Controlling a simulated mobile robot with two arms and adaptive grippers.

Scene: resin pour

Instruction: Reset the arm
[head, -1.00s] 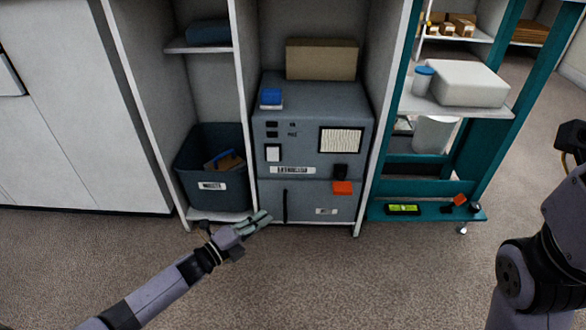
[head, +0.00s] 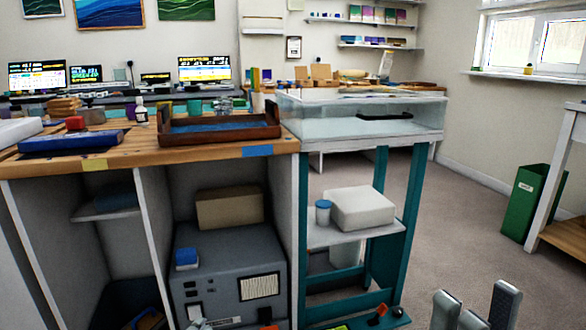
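My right gripper (head: 475,305) shows at the bottom right of the head view, its fingers pointing up. The fingers stand apart with nothing between them, over the carpet. Its palm and arm are cut off by the picture's bottom edge. Only a small tip of my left gripper (head: 200,324) shows at the bottom edge, in front of the grey machine (head: 222,262). Whether it is open or shut does not show. The task names no object.
A wooden bench (head: 115,157) holds a brown tray (head: 270,131) with blue inside and a blue slab (head: 70,141). Right of it, a clear tank (head: 360,122) sits on a teal frame (head: 413,225) with a white block (head: 360,208) below. Carpet is open at the right, before a green bin (head: 522,205).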

